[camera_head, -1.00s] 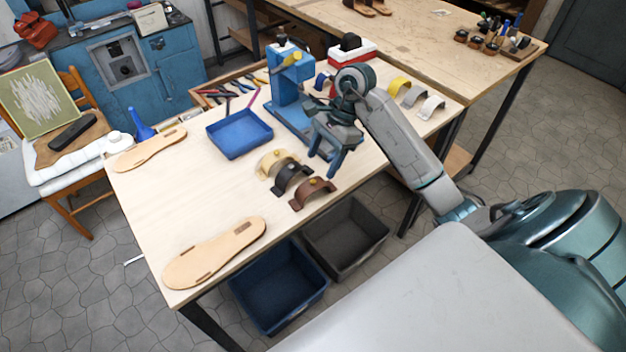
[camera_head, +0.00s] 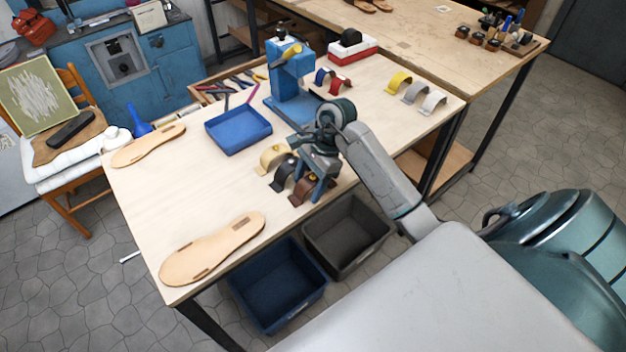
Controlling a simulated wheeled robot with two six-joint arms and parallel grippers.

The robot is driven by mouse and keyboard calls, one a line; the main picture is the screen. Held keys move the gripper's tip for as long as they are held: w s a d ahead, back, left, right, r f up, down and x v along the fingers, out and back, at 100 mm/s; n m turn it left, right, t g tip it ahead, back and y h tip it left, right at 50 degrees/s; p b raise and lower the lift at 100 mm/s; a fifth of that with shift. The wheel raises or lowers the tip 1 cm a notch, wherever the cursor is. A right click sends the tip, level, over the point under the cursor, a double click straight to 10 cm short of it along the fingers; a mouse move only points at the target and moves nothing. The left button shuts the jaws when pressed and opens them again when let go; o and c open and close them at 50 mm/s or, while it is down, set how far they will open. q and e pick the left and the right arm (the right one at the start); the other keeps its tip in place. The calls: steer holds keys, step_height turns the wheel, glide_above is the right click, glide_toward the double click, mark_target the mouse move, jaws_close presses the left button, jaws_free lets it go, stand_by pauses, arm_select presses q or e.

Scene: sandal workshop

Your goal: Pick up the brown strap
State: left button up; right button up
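The brown strap (camera_head: 299,193) is an arched band standing near the front edge of the table, at the right end of a row of three straps. My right gripper (camera_head: 307,187) is right over it, pointing down, and hides part of it. Its fingers look spread, one on each side of the strap. I cannot tell whether they touch it. The black strap (camera_head: 282,178) and the cream strap (camera_head: 271,156) stand beside it to the left. My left gripper is not in view.
A blue tray (camera_head: 238,131) and a blue press (camera_head: 291,85) stand behind. Two tan soles (camera_head: 212,250) lie on the table's left part. Yellow, grey and white straps (camera_head: 414,93) stand at the right. Dark bins (camera_head: 347,236) sit below the front edge.

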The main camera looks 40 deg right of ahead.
steer(key=c, duration=0.9)
steer(key=shift+c, duration=0.2)
steer(key=shift+r, duration=0.1)
